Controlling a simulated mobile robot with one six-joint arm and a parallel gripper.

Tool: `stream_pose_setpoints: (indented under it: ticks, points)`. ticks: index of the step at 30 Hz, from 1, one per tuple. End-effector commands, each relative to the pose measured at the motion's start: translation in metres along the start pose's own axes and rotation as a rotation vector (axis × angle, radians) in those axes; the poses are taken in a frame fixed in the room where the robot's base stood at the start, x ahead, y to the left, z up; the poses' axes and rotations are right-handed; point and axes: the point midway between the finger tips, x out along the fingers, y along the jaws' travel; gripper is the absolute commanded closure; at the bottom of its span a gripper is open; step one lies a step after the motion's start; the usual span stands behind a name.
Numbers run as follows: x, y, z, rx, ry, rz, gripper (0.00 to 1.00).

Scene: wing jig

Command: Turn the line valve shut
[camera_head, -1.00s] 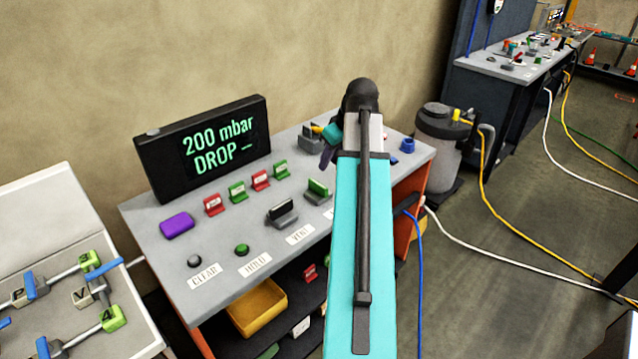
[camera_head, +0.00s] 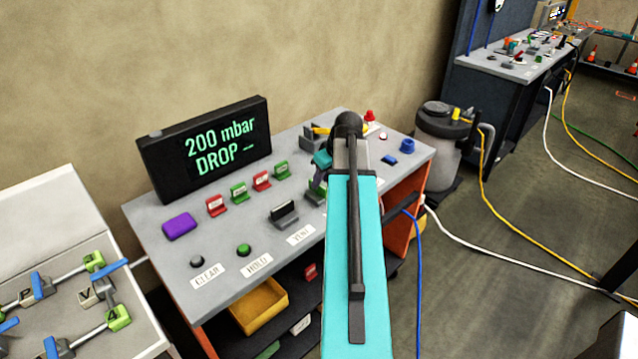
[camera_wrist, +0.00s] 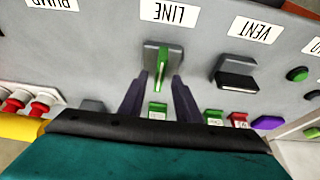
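The line valve (camera_wrist: 161,68) has a green lever on a grey base, beside the LINE label (camera_wrist: 168,12) in the wrist view. There the lever points along the fingers, away from the label. My gripper (camera_wrist: 161,80) is open, with its two dark purple fingers on either side of the lever. Gaps show between fingers and lever; I cannot tell whether they touch it. In the head view my arm and gripper (camera_head: 318,182) hide most of the valve, and only a bit of green (camera_head: 313,197) shows.
The vent valve (camera_head: 284,212) with a black lever stands beside it. The display (camera_head: 205,148) reads 200 mbar DROP. Red and green clips, a purple block (camera_head: 179,226) and buttons share the grey bench top (camera_head: 160,208). A grey canister (camera_head: 442,150) stands right of the bench.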

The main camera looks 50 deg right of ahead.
Motion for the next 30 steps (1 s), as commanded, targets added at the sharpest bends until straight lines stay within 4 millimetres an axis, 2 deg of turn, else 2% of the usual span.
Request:
stream_pose_setpoints:
  ticks: [9, 23, 28, 30]
  points:
    - [0.024, 0.001, 0.000, 0.001, 0.000, 0.000, 0.70]
    - [0.029, 0.001, 0.001, 0.001, 0.000, 0.001, 0.70]
    - [0.029, 0.001, 0.001, 0.002, 0.000, 0.001, 0.98]
    - [0.029, 0.001, 0.001, 0.002, 0.000, 0.001, 1.00]
